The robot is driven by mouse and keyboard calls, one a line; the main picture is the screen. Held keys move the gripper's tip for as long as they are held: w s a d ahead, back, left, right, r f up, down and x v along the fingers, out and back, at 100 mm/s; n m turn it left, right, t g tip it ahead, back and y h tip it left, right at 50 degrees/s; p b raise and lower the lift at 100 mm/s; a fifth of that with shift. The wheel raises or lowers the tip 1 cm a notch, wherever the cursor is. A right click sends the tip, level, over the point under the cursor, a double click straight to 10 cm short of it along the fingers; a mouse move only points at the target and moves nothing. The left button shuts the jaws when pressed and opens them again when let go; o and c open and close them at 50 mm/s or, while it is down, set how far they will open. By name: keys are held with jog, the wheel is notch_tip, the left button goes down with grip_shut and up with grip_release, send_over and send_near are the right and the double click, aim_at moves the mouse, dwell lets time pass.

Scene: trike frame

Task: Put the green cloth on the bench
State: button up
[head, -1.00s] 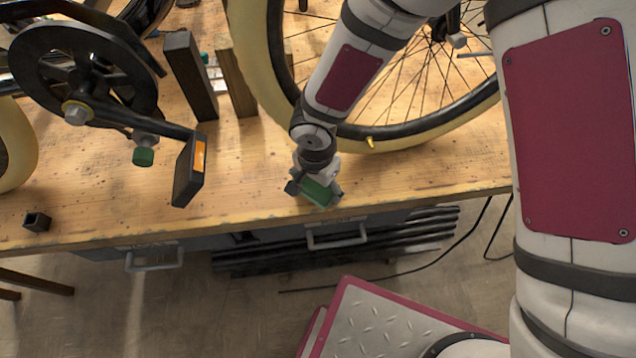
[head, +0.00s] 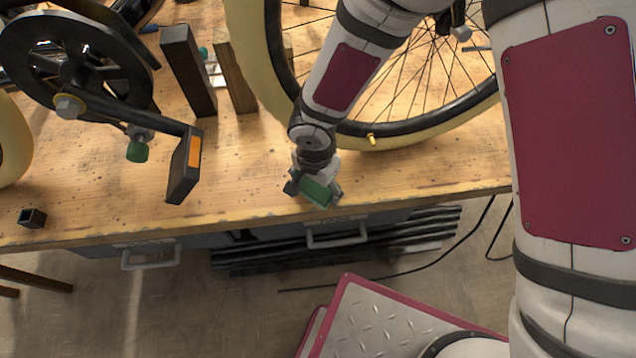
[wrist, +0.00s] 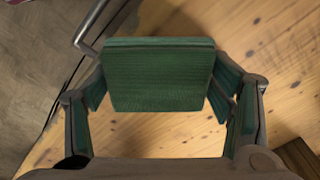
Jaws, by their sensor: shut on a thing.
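The green cloth (head: 317,192) is a small folded block in my gripper (head: 314,190). In the wrist view the cloth (wrist: 158,75) spans the space between the two fingers, and my gripper (wrist: 160,100) is shut on it. In the wrist view the bench top (wrist: 270,60) fills the right side, with floor at the left. I cannot tell whether the cloth touches the wood.
A wheel with a cream tyre (head: 400,133) stands behind my gripper. A crank with a black pedal (head: 186,165) hangs to the left, near dark and wooden blocks (head: 188,75). A small black square tube (head: 32,217) lies at far left. Drawer handles (head: 336,238) stick out below the edge.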

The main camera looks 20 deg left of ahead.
jog(key=o, duration=1.7)
jog(key=shift+f, duration=0.4)
jog(key=shift+r, duration=0.2)
jog(key=shift+r, duration=0.4)
jog(key=r, duration=0.6)
jog(key=shift+s+r, duration=0.2)
jog(key=shift+s, duration=0.1)
jog(key=shift+s, duration=0.1)
